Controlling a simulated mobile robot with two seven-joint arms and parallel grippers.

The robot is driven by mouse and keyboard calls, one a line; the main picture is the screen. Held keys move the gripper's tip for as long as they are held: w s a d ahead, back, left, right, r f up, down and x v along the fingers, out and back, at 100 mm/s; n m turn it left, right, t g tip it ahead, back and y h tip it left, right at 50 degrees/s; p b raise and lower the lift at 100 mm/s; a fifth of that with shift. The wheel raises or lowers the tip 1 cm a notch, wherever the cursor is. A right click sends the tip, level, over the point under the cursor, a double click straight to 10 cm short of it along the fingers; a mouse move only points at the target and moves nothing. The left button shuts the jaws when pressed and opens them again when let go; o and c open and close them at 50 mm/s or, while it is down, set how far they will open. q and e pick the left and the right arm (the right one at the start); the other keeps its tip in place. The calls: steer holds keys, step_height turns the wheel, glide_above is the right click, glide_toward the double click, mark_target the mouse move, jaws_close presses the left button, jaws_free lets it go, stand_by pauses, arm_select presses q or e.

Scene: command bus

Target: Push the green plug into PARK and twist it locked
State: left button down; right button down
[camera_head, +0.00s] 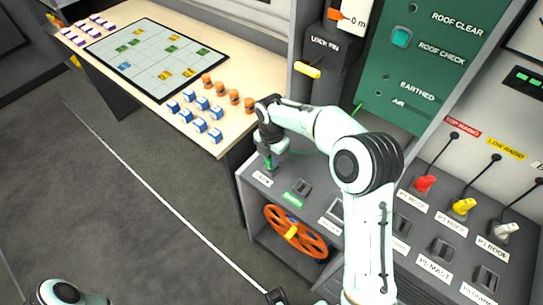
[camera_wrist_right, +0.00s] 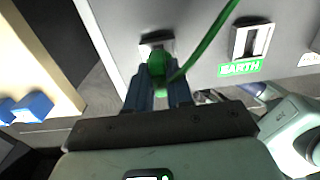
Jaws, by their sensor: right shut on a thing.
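My right gripper (camera_head: 269,162) is shut on the green plug (camera_wrist_right: 159,66), at the PARK socket (camera_wrist_right: 150,46) on the left end of the grey console. In the right wrist view, the plug sits between the two blue-grey fingers, right in front of the socket plate. The fingers and plug hide the socket opening, so how deep the plug sits and its twist cannot be told. A green cable (camera_wrist_right: 210,38) runs from the plug up and to the right. The PARK label (camera_head: 262,178) shows below the gripper. My left gripper cannot be made out clearly at the bottom edge.
The EARTH socket (camera_head: 303,187) beside PARK is empty. An orange handwheel (camera_head: 295,232) sits below. Red (camera_head: 424,184), yellow (camera_head: 463,206) and white (camera_head: 507,231) plugs stand at the right. A wooden table (camera_head: 225,140) with blue blocks and orange cylinders borders the console's left.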

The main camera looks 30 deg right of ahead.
steer(key=shift+f+b, duration=0.3)
steer(key=shift+f, duration=0.6)
stand_by(0.7)
steer(key=m, duration=0.4)
steer(key=shift+s+m, duration=0.1)
steer(key=shift+m, duration=0.3)
steer(key=m, duration=0.3)
steer(key=shift+p, duration=0.4)
